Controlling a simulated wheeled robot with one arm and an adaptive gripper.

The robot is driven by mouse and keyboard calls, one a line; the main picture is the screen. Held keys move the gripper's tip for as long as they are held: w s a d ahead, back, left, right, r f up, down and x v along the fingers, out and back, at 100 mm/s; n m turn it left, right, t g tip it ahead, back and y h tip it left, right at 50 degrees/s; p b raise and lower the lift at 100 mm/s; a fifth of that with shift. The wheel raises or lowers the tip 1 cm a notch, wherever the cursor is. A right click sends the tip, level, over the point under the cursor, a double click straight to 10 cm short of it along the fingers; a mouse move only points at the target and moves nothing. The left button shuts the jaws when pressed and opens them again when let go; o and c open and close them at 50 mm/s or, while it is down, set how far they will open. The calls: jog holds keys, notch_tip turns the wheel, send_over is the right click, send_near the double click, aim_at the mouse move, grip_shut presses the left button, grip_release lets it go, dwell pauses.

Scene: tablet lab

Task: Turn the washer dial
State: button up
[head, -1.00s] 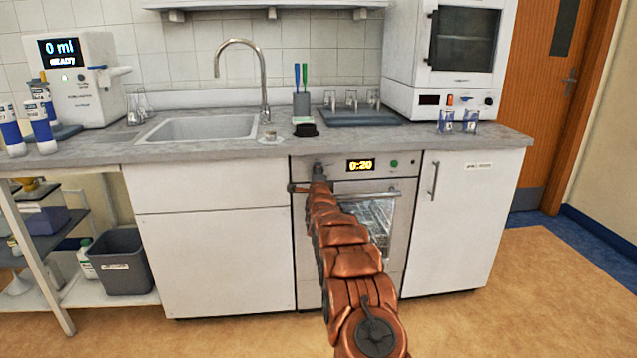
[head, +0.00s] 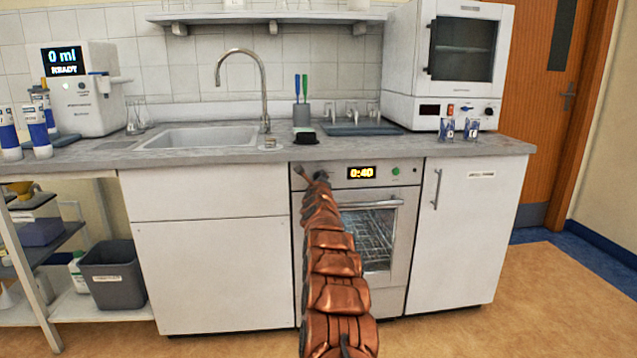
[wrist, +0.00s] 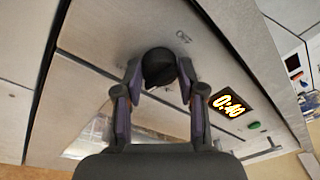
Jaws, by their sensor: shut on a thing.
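The washer (head: 396,225) stands under the counter, with a steel front panel and a glass door. Its display (head: 361,172) reads 0:40; it also shows in the wrist view (wrist: 228,104). The black washer dial (wrist: 158,68) sits on the panel left of the display. My gripper (wrist: 158,82) has one finger on each side of the dial and is shut on it. In the head view my gripper (head: 318,178) is at the panel's left end, where my arm hides much of it and the dial.
A green button (head: 395,171) is right of the display. The door handle (head: 370,205) sticks out below the panel. The counter (head: 440,148) overhangs above, with a sink (head: 200,136) to the left. A white cabinet (head: 462,235) flanks the washer at right. The floor in front is clear.

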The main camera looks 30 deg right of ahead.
jog(key=shift+r+m+p, duration=0.1)
jog(key=shift+m+p, duration=0.55)
jog(key=shift+m, duration=0.95)
jog(key=o, duration=1.1)
jog(key=shift+o, duration=0.2)
jog(key=shift+a+r, duration=0.1)
jog(key=shift+a, duration=0.05)
jog(key=shift+s+a+r+y, duration=0.15)
jog(key=shift+s+a+y, duration=0.1)
jog(key=shift+s+y, duration=0.1)
jog(key=v, duration=0.6)
jog(key=shift+s+f, duration=0.2)
jog(key=shift+s, duration=0.05)
